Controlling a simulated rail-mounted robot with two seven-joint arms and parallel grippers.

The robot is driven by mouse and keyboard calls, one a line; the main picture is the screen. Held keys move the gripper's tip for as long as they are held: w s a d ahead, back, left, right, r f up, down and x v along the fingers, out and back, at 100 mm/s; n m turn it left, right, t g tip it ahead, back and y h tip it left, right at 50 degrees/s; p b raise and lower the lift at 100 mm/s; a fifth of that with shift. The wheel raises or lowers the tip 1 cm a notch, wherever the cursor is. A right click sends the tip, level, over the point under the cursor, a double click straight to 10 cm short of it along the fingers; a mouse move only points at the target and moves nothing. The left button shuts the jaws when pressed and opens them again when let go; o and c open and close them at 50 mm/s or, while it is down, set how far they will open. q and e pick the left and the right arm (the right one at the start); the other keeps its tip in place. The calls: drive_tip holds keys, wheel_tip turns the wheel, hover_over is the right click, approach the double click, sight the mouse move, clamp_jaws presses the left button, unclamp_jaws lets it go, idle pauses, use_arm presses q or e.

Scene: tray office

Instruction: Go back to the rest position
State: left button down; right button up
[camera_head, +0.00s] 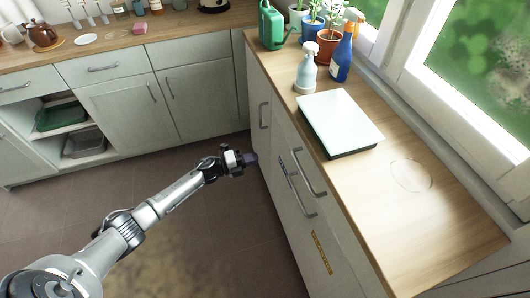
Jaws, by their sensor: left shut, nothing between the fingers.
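My left arm comes in from the lower left, and its gripper (250,159) is in front of the cabinet on the right, close to the cabinet's front. The gripper is small in the view; it is shut and holds nothing. I cannot tell whether it touches the cabinet front. My right gripper is not in view.
The wooden counter (440,232) on the right holds a white-topped box (340,120), a spray bottle (306,68), a blue bottle (342,58), a green watering can (272,27) and potted plants. Cabinet handles (303,200) stick out near the gripper. The floor (215,240) is clear.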

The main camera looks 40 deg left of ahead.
use_arm(q)
drive_tip(key=v, duration=0.3)
